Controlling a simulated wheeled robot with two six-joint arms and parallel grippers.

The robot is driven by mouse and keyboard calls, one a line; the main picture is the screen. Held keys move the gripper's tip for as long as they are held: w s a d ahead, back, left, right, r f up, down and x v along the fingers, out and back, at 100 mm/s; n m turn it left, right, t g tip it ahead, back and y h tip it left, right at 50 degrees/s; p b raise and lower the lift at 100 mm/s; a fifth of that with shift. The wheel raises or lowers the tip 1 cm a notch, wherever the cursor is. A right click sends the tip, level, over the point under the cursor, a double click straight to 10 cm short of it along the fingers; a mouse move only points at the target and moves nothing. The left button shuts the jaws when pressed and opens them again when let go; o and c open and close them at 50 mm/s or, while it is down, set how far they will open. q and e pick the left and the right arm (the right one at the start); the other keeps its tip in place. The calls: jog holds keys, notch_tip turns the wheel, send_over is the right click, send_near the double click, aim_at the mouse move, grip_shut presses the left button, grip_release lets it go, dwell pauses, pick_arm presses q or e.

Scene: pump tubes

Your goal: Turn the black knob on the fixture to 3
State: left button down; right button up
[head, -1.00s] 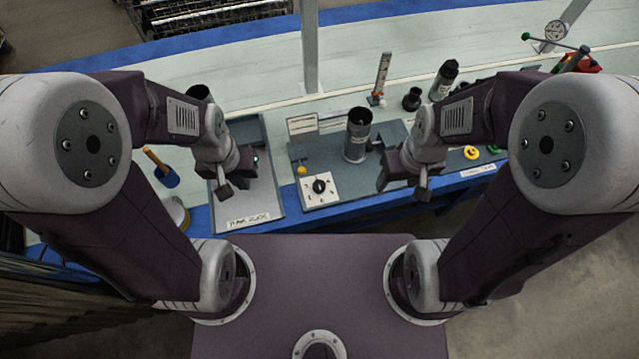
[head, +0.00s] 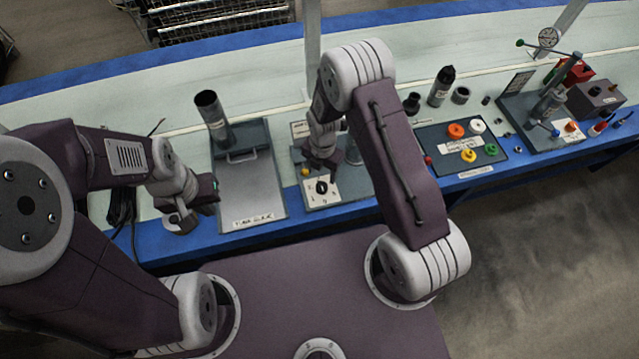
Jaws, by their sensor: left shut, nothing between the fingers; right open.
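The black knob (head: 321,187) sits on a white dial plate (head: 332,197) at the front left of the grey fixture (head: 357,183). The marks on the plate are too small to read. My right gripper (head: 324,168) is open, just behind and above the knob, and appears apart from it. My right arm hides much of the fixture, including most of its upright cylinder. My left gripper (head: 212,191) is shut and empty, over the left edge of the grey tray, well left of the knob.
A grey tray (head: 262,195) with a dark tube (head: 212,112) behind it lies left of the fixture. A dark board (head: 428,138) with coloured rings is to the right. A clamp stand (head: 550,105) is farther right. The blue table edge (head: 290,230) runs along the front.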

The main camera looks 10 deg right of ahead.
aim_at(322, 186)
notch_tip(322, 186, down, 9)
jog(key=shift+r, duration=0.2)
jog(key=shift+a, duration=0.1)
grip_shut()
